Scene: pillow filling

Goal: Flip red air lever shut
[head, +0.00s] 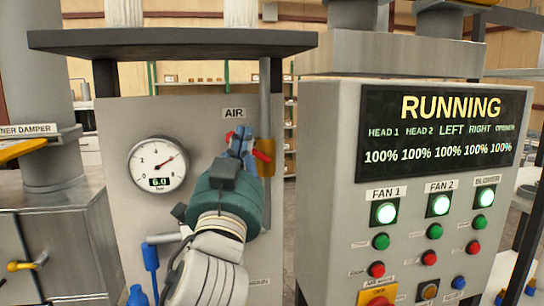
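The red air lever (262,156) shows below and right of the AIR label, on the brass valve (267,168) of a vertical grey pipe. A second bit of red shows at the upper left of my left gripper, and the middle of the lever is hidden behind the gripper. My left gripper (241,138) comes up from below, with its blue fingers in front of the lever. I cannot tell whether the fingers are closed on it or only touching it. My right gripper is not in view.
A gauge (158,166) on the grey panel reads 6.0 bar. The control box (326,180) on the right shows RUNNING (450,107) and 100% values, with several buttons below. A dark shelf (170,42) overhangs the panel. A blue-handled fitting (150,257) sits lower left.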

